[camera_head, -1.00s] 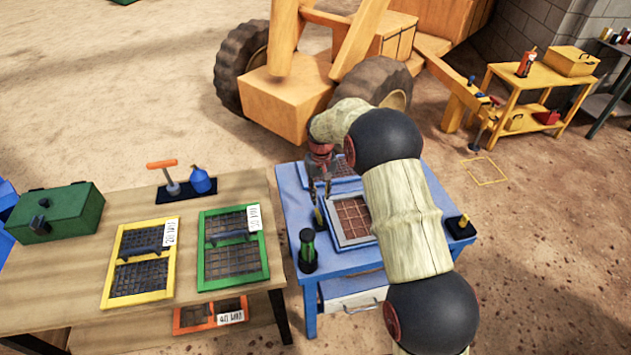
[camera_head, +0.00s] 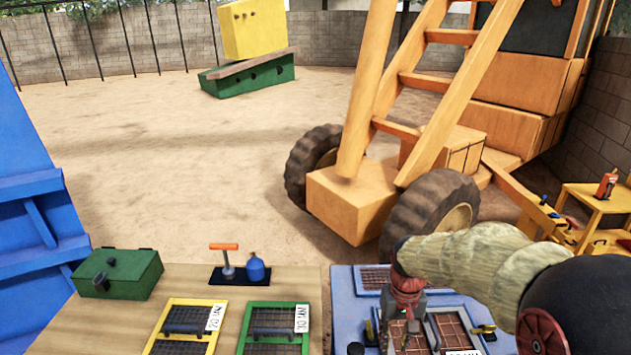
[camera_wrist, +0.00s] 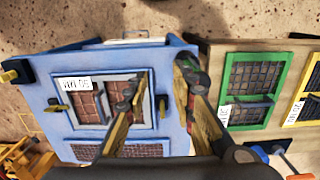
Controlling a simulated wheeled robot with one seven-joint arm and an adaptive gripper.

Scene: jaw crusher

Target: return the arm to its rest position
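My gripper (camera_head: 408,325) hangs pointing down over the blue table (camera_head: 343,305) at the lower right of the head view. In the wrist view my gripper (camera_wrist: 165,80) shows two fingers spread apart with nothing between them. Below lies a grey-framed mesh screen (camera_wrist: 136,106) with a white label, on the blue table; the left finger covers part of it. The screen also shows in the head view (camera_head: 452,328), partly hidden by my gripper. I see clear room between the fingertips and the table, but cannot tell how much.
A wooden table (camera_head: 200,280) to the left holds a green box (camera_head: 117,273), a yellow-framed screen (camera_head: 184,325) and a green-framed screen (camera_head: 276,326). An orange machine (camera_head: 350,200) stands behind.

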